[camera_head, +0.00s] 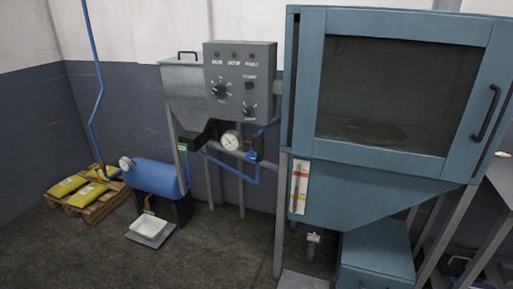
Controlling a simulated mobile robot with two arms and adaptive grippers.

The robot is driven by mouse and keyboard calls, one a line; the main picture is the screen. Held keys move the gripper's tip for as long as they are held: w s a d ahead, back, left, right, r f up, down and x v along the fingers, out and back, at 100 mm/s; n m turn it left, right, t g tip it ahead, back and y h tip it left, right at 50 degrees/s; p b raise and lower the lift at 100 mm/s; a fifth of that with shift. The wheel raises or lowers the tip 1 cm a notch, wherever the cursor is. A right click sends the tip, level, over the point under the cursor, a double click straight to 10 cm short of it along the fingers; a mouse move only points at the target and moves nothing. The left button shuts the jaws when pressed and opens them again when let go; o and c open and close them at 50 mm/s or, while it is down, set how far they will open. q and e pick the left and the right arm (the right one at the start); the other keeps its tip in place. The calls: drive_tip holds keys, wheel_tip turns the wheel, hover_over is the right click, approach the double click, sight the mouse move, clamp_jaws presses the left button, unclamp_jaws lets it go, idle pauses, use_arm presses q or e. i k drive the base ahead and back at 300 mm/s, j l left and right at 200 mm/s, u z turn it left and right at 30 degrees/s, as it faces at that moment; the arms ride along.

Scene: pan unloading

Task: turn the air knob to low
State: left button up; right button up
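A grey control panel (229,62) hangs to the left of the blue cabinet. It carries a larger round black knob (219,90) with a dial scale at its left, and a smaller black knob (249,111) at its lower right. A small dark switch (249,86) sits above the smaller knob. The lettering is too small to read, so I cannot tell which one is the air knob or how it is set. Neither of my grippers shows in the head view.
The blue cabinet (300,150) with a windowed door stands at the right. A grey hopper (185,88) stands beside the panel. A blue tank (155,176), a white tray (153,225) and a pallet with yellow bags (66,186) are at the left. The front-left floor is clear.

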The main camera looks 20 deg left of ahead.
sight(251, 156)
drive_tip(key=i+j, duration=0.15)
drive_tip(key=j, duration=0.25)
drive_tip(key=i+j, duration=0.1)
drive_tip(key=j, duration=0.25)
drive_tip(key=i+j, duration=0.15)
drive_tip(key=j, duration=0.25)
drive_tip(key=i+j, duration=0.1)
drive_tip(key=j, duration=0.25)
drive_tip(key=i+j, duration=0.15)
drive_tip(key=j, duration=0.25)
drive_tip(key=i+j+z, duration=0.1)
drive_tip(key=j, duration=0.25)
